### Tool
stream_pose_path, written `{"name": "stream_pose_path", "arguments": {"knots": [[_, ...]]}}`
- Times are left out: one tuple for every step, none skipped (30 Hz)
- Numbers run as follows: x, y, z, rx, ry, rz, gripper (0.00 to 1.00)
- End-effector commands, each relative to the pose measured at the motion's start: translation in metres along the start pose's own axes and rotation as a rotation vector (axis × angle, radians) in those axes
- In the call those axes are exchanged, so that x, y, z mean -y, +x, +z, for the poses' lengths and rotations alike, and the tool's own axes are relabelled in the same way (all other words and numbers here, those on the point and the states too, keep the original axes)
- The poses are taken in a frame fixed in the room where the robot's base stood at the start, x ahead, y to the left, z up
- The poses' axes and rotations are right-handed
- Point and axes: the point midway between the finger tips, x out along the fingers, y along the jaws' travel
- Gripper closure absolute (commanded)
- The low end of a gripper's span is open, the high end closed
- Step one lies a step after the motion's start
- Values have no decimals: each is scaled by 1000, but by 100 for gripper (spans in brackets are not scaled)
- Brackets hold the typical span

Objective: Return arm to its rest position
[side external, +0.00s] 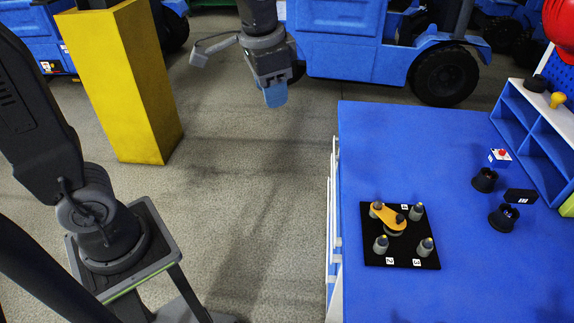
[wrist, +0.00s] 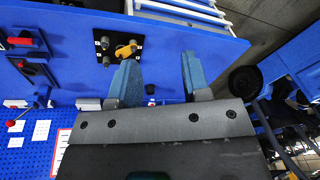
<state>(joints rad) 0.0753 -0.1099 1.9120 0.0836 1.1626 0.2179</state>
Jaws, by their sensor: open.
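My gripper (side external: 275,94) hangs above the concrete floor to the left of the blue table (side external: 440,140), well apart from it, at the top middle of the side view. In the wrist view my gripper (wrist: 158,78) shows two blue fingers spread apart with nothing between them. A black fixture plate (side external: 400,258) lies on the table with several grey posts and number labels. An orange link (side external: 388,217) sits on the plate's posts; it also shows in the wrist view (wrist: 126,50).
Black round holders (side external: 503,217) and a small black box (side external: 520,196) stand on the table's right. A blue shelf (side external: 535,125) edges the table. A yellow pillar (side external: 120,85) and a blue vehicle (side external: 350,40) stand behind. The floor between is clear.

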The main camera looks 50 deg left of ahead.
Motion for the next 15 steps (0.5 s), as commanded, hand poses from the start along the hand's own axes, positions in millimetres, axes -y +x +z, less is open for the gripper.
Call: {"name": "stream_pose_path", "arguments": {"knots": [[-2,-7,18,-40,-37,-3,56],[-4,-9,28,-62,-60,-2,56],[-7,-11,40,-90,-91,-2,56],[-9,-12,50,-112,-114,-2,56],[-11,-12,59,-133,-136,-1,56],[-14,-12,71,-161,-166,-1,56],[-16,-11,80,-181,-186,1,56],[-18,-10,88,-200,-207,2,56],[-21,-8,97,-224,-232,3,56],[-23,-6,104,-240,-249,4,56],[-24,-4,109,-254,-265,5,56],[-27,-2,116,-271,-283,6,56],[-28,0,120,-283,-295,8,56],[-29,1,124,-291,-305,9,56],[-30,3,127,-302,-316,10,56]]}}
